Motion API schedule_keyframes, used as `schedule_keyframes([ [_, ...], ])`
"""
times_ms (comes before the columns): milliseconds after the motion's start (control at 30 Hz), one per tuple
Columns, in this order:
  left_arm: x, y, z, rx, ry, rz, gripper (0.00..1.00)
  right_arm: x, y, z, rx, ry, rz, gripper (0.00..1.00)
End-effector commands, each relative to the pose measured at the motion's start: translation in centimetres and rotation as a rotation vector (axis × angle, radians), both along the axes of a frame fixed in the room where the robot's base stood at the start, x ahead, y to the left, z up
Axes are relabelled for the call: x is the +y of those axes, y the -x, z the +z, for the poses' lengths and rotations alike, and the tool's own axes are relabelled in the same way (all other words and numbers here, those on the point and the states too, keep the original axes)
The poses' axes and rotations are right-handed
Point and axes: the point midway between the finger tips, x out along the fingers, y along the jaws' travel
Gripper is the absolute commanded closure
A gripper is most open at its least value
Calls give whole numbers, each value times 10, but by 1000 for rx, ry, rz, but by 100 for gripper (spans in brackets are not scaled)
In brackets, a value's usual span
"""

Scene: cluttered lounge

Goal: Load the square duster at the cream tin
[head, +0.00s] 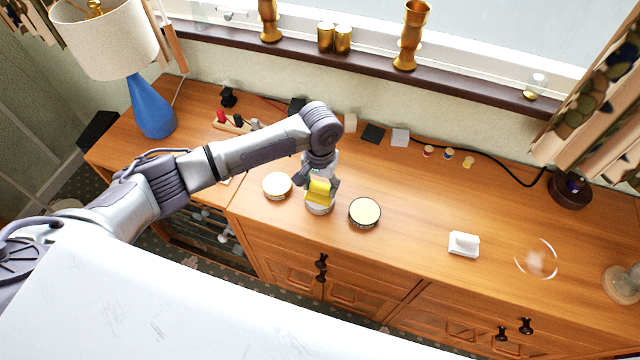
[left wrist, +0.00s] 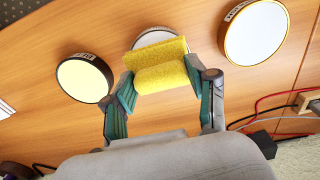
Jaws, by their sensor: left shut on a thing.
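My left gripper (head: 320,188) is shut on a yellow duster (head: 319,195), which bulges between the fingers in the left wrist view (left wrist: 160,68). The duster is over the middle of three round tins; its pale rim (head: 319,209) shows below, and I cannot tell if they touch. A dark-sided tin with a cream-yellow top (head: 365,211) stands to the right in the head view and at left in the left wrist view (left wrist: 83,80). A pale-topped tin (head: 277,185) stands to the left. I cannot tell which is the cream tin. My right gripper is not in view.
A white dish (head: 464,243) and a clear glass object (head: 536,262) stand to the right on the wooden sideboard (head: 420,245). Small blocks, spools and a black cable line the back. A blue lamp (head: 150,108) stands at left.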

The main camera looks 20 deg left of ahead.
Motion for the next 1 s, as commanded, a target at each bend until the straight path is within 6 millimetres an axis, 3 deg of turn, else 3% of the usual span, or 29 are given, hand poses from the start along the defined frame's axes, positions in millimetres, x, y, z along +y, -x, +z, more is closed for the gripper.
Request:
schedule_keyframes([
  [1000, 0, 0, -6, 0, 0, 0, 70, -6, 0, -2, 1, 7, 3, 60],
])
